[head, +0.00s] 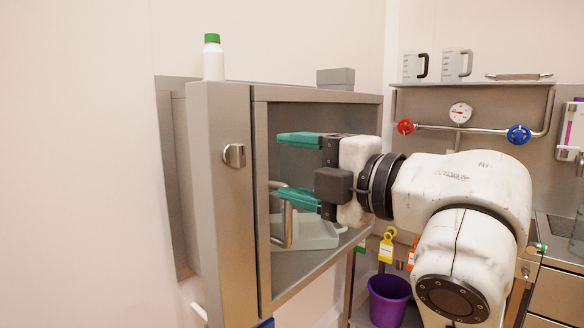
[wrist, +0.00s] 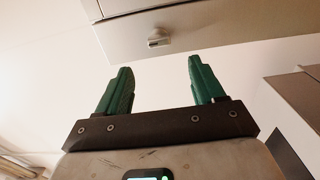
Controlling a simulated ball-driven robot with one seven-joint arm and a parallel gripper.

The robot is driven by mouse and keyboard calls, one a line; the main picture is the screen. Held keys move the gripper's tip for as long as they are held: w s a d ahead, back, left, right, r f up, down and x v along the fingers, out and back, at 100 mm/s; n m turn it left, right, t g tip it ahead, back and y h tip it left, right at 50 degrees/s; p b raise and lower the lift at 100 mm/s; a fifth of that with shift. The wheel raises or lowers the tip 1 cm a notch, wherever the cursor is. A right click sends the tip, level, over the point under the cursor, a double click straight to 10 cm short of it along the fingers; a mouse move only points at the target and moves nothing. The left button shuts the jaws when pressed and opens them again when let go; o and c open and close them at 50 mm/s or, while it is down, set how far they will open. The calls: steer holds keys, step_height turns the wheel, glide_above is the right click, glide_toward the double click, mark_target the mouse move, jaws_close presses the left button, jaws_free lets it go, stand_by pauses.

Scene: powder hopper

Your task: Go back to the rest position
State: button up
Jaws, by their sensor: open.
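My gripper (head: 297,168) has two green fingers spread apart, with nothing between them. In the head view it is in front of the open side of the grey metal cabinet (head: 222,220), with the fingers pointing left. In the wrist view the green fingers (wrist: 157,85) also stand apart and empty. Above them shows a grey metal panel with a small knob or latch (wrist: 158,40). Whether the fingers touch the cabinet I cannot tell.
A white bottle with a green cap (head: 213,58) and a grey box (head: 336,78) stand on the cabinet. A bent metal handle (head: 288,222) shows inside it. A purple bucket (head: 389,298) is below. Pipes with a red valve (head: 405,127) and a blue valve (head: 518,135) run behind my arm.

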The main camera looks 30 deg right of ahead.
step_height(320, 180, down, 19)
steer(key=w+d+m+g+h+p, duration=0.15)
steer(key=m+g, duration=0.25)
steer(key=m, duration=0.6)
steer(key=s+f+m+g+h, duration=0.1)
steer(key=s+f+m+g, duration=0.15)
steer(key=f, duration=0.55)
steer(key=s+f+m+g+h, duration=0.1)
steer(key=s+f+m, duration=0.2)
steer(key=f, duration=0.5)
steer(key=s+d+f+m+g+h+p, duration=0.1)
steer(key=s+f+m+g, duration=0.2)
steer(key=s+f, duration=0.7)
steer(key=s+d+f+m+g+h+p, duration=0.1)
steer(key=s+d+f+m+g, duration=0.1)
steer(key=s+f+g, duration=0.3)
steer(key=s+f+m, duration=0.1)
steer(key=s+f, duration=0.3)
steer(key=s, duration=0.5)
steer(key=shift+f+g, duration=0.35)
steer(key=shift+f, duration=0.05)
steer(key=shift+s+m, duration=0.1)
steer(key=shift+m, duration=0.15)
